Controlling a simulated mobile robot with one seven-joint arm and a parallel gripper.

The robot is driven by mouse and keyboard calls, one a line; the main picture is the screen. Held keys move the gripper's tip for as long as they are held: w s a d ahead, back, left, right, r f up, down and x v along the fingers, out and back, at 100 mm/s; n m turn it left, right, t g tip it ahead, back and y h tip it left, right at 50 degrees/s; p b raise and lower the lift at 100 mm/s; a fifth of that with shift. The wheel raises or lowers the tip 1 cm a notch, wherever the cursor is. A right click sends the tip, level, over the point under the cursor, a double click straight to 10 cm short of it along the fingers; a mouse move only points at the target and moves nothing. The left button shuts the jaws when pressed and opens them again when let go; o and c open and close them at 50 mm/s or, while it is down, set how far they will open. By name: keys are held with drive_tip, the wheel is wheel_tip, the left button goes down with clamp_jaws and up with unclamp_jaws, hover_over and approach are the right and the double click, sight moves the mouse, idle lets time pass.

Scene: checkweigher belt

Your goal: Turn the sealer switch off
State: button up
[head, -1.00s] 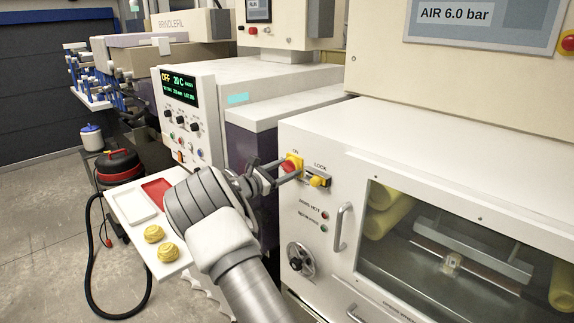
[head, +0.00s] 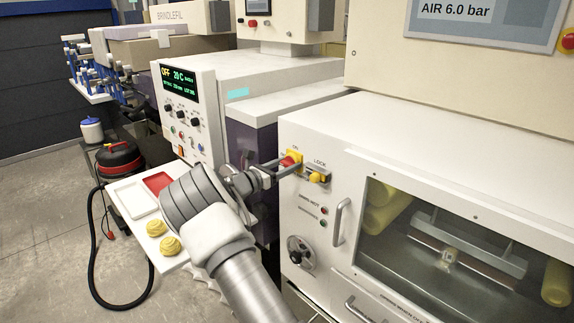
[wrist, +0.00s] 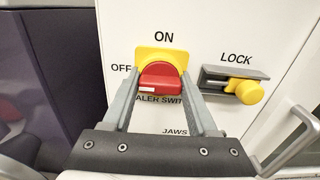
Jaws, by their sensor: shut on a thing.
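The sealer switch is a red knob (wrist: 160,76) on a yellow plate (wrist: 158,55), on the white front panel of the machine. It also shows in the head view (head: 290,160). In the wrist view ON is printed above the plate and OFF to its left; the lettering below is partly covered. My gripper (wrist: 163,90) is shut on the red knob, one grey finger on each side. It also shows at the panel in the head view (head: 277,170). A short white mark shows on the knob's front, left of centre; the knob's exact angle is hard to tell.
A yellow LOCK knob (wrist: 249,92) in a grey bracket sits close right of the switch. A metal door handle (head: 340,221) and a round dial (head: 300,253) are lower on the panel. A white tray (head: 131,200) is left of my arm.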

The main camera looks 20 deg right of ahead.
drive_tip(key=o, duration=1.4)
drive_tip(key=b+v, duration=0.3)
drive_tip(key=v, duration=1.4)
drive_tip(key=shift+s+a, duration=0.1)
drive_tip(key=shift+a, duration=0.1)
